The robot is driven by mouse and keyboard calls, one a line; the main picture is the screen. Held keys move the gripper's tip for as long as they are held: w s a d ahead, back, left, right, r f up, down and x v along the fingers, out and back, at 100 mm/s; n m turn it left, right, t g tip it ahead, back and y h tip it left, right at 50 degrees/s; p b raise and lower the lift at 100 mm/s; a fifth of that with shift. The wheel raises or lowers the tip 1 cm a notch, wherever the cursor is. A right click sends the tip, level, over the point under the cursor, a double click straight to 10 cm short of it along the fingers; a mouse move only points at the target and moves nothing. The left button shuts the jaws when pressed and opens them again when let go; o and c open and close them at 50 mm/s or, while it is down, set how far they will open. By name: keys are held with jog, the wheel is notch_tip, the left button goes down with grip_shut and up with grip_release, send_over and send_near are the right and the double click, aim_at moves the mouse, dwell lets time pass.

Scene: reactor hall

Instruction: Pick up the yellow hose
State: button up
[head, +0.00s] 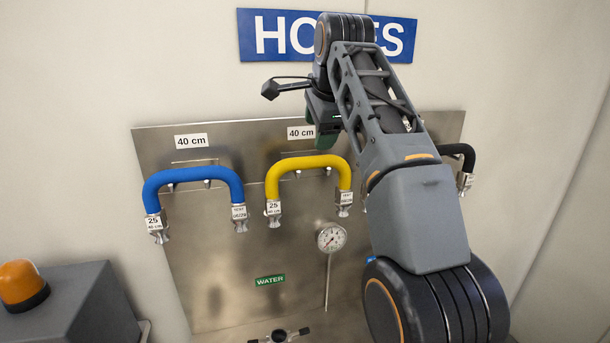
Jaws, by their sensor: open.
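The yellow hose (308,164) hangs as an upside-down U on a metal wall panel (220,270), with metal couplings and small tags at both ends. It rests on small pegs below a "40 cm" label. My gripper (322,135) is above and just right of the hose's middle, in front of the panel. It is largely hidden behind my own arm, and its fingers are hard to make out. No hose shows between its jaws. I cannot tell how far it is from the hose.
A blue hose (190,175) hangs to the left and a black hose (466,152) to the right, partly behind my arm. A gauge (331,237) and a valve handle (279,335) are below. A grey box with an orange lamp (22,284) stands at lower left.

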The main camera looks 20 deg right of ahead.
aim_at(310, 158)
jog(key=shift+m, duration=0.3)
jog(key=x, duration=0.8)
jog(key=shift+w+r+b, duration=0.25)
jog(key=shift+b, duration=0.05)
jog(key=shift+x, duration=2.55)
jog(key=c, duration=1.1)
jog(key=shift+r, duration=0.1)
